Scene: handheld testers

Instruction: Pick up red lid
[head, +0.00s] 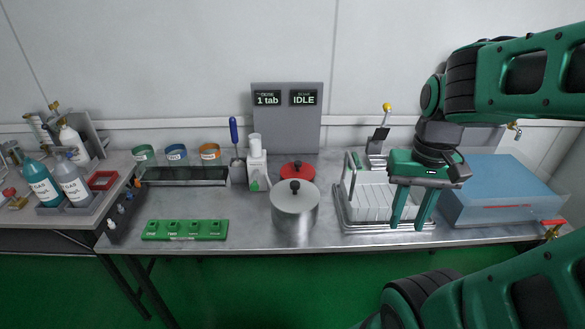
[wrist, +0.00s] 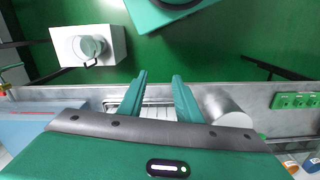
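The pot, topped with a dark knob, hides the front part of the lid. My gripper (head: 409,226) points down in front of the wire rack, well to the right of the lid. Its two green fingers are apart with nothing between them, as the wrist view (wrist: 159,76) also shows. The lid cannot be made out in the wrist view.
A blue translucent box (head: 505,190) is at right. A white dispenser (head: 257,172) stands left of the lid. A green button strip (head: 185,230) lies at front left. Bare bench shows left of the pot.

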